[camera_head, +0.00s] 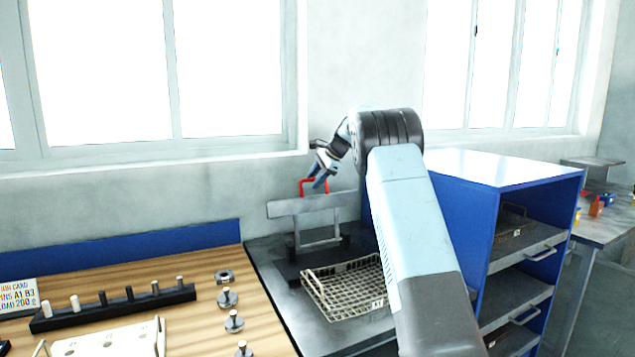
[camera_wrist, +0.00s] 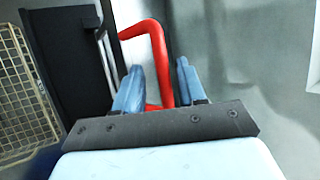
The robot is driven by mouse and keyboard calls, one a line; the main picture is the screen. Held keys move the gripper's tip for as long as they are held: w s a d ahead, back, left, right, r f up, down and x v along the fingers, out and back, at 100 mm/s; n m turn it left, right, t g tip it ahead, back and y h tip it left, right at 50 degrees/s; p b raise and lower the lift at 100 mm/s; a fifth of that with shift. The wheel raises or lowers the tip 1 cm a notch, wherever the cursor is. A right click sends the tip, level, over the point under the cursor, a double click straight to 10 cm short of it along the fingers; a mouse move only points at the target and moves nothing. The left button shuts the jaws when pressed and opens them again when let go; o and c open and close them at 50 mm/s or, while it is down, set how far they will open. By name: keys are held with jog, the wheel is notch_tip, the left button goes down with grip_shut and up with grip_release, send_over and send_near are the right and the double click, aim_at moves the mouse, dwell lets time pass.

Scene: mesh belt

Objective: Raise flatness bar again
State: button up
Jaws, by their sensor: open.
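The flatness bar (camera_head: 318,205) is a flat grey horizontal bar on a grey upright frame, with a red handle (camera_head: 311,184) on top. My gripper (camera_head: 323,168) is at the handle, pointing down toward it. In the wrist view the red handle (camera_wrist: 160,55) is a bent red rod, and part of it runs between the two blue fingers of my gripper (camera_wrist: 158,80). The fingers stand apart, with a gap on the right side of the rod. I cannot tell whether the left finger touches it. My arm hides the right end of the bar.
A wire mesh basket (camera_head: 345,290) sits on the dark bench in front of the frame; it also shows in the wrist view (camera_wrist: 25,100). A blue cabinet (camera_head: 478,215) with shelves stands to the right. A wooden table (camera_head: 190,275) with pegs and metal parts is at the left.

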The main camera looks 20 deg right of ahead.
jog(key=v, duration=1.2)
jog(key=shift+d+r, duration=0.15)
jog(key=shift+r, duration=0.05)
jog(key=shift+s, duration=0.15)
jog(key=s+a+r+n+h, duration=0.1)
jog(key=s+a+r+n, duration=0.15)
jog(key=s, duration=0.75)
jog(key=s+a+r+n+h, duration=0.1)
jog(key=s+a+n, duration=0.15)
jog(key=s, duration=0.75)
jog(key=s+a+r+n+h, duration=0.1)
jog(key=s+a+n, duration=0.15)
jog(key=s, duration=0.75)
jog(key=s+f+n+h, duration=0.1)
jog(key=s+f+n, duration=0.1)
jog(key=s+f, duration=0.3)
jog(key=s+a+f+n, duration=0.1)
jog(key=s+f, duration=0.4)
jog(key=s, duration=0.8)
jog(key=s+a+f+n+t+h, duration=0.1)
jog(key=s+f+n, duration=0.3)
jog(key=s, duration=0.5)
jog(key=shift+s+f+h, duration=0.25)
jog(key=shift+f+h, duration=0.05)
jog(key=shift+f, duration=0.15)
